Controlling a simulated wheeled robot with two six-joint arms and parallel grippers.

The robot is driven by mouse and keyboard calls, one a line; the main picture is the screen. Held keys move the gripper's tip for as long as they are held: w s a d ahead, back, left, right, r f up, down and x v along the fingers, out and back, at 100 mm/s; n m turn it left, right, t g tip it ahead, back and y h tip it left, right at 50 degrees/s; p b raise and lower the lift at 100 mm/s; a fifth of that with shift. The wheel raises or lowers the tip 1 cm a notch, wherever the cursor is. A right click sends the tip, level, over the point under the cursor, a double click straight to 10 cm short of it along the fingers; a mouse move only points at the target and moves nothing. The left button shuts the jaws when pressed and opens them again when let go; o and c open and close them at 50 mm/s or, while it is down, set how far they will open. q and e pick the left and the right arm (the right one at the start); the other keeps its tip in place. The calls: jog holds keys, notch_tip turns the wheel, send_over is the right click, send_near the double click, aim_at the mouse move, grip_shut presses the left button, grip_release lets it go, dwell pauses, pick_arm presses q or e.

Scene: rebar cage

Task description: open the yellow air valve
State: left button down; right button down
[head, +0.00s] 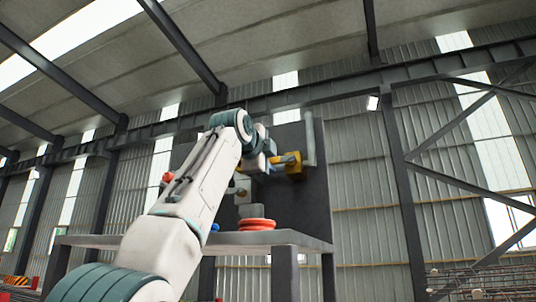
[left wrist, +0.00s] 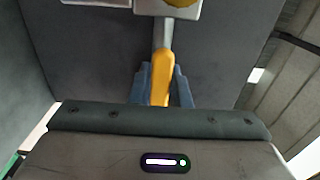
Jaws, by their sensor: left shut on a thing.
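The yellow air valve shows in the left wrist view as a long yellow handle (left wrist: 163,72) on a grey stem (left wrist: 163,35), which runs up to a pale fitting at the top edge. My left gripper (left wrist: 161,80) has its two blue-grey fingers on either side of the handle and is shut on it. In the head view, yellow parts (head: 292,163) show on the dark upright panel (head: 310,205), just right of my left gripper (head: 270,162). My left arm hides part of the panel, and the handle's grip is hard to make out there. My right gripper is not in view.
A grey table (head: 230,238) stands before the panel, with a stacked orange-red round object (head: 257,225) on it. A vertical grey pipe (head: 309,140) rises right of the yellow parts. Rebar (head: 485,282) lies at the lower right.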

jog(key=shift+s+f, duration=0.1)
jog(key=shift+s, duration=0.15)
pick_arm(q)
jog(key=c, duration=1.4)
grip_release()
jog(key=shift+w+d, duration=0.1)
jog(key=shift+d, duration=0.05)
jog(key=shift+o, duration=0.2)
